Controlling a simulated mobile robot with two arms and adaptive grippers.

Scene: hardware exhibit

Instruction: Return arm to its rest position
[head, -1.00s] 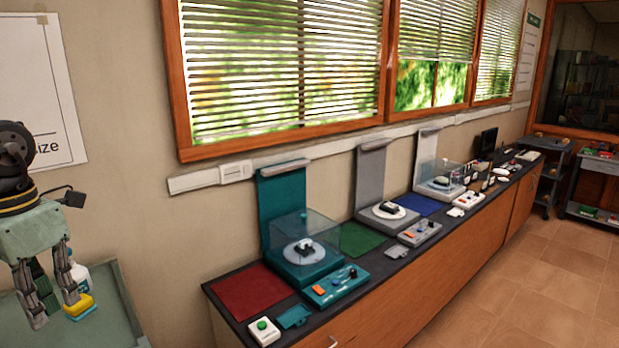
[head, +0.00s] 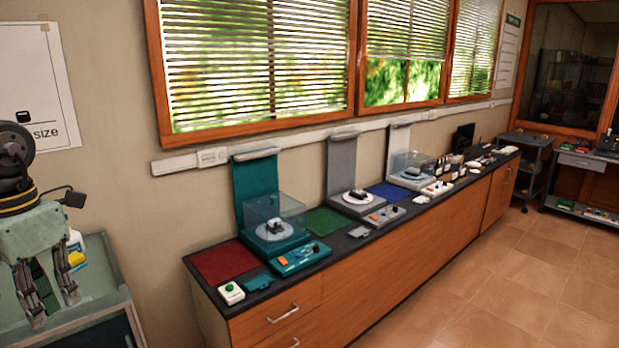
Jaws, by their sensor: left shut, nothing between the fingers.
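My left arm comes in at the left edge of the head view. Its green-grey left gripper (head: 54,306) points down, shut and empty, in front of a grey-green cart top (head: 95,300). A white bottle (head: 76,240) and a yellow item (head: 76,260) show behind the gripper, partly hidden by it. My right gripper is not in view.
A long dark counter (head: 255,290) with wooden drawers runs along the window wall. It carries a teal display station (head: 274,240), two grey ones (head: 354,200) (head: 410,175), and red (head: 224,262) and green mats (head: 324,221). Tiled floor (head: 470,270) lies clear at right.

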